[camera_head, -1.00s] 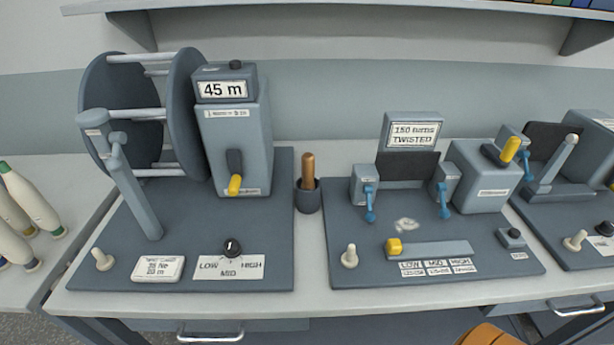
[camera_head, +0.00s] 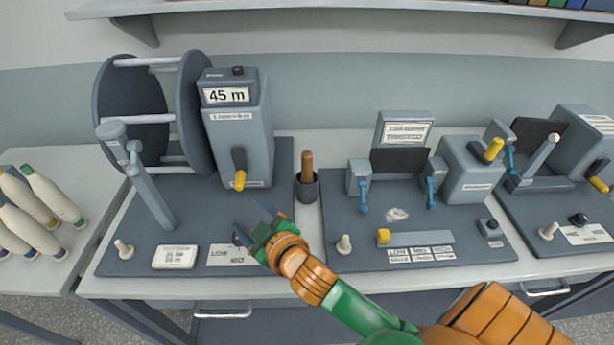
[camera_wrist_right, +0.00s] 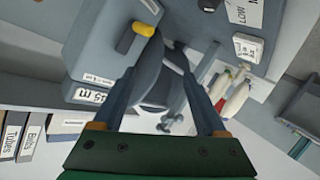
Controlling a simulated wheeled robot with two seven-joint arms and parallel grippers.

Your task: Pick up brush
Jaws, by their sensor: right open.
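The brush (camera_head: 306,164) shows as an upright brown wooden handle. Its lower end is hidden inside a small dark cup (camera_head: 308,190) between the two machine bases. My right gripper (camera_head: 253,220) is open and empty, over the left machine's base, to the left of and nearer than the cup. In the right wrist view my two fingers (camera_wrist_right: 164,58) are spread apart with nothing held between them, and I cannot make out the brush there. My left gripper is not in view.
The reel machine (camera_head: 233,140) with a yellow-tipped lever stands behind my right gripper. The twist tester (camera_head: 404,160) with blue clamps is right of the cup. White bobbins (camera_head: 35,215) lie at the far left. A shelf (camera_head: 340,8) hangs above.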

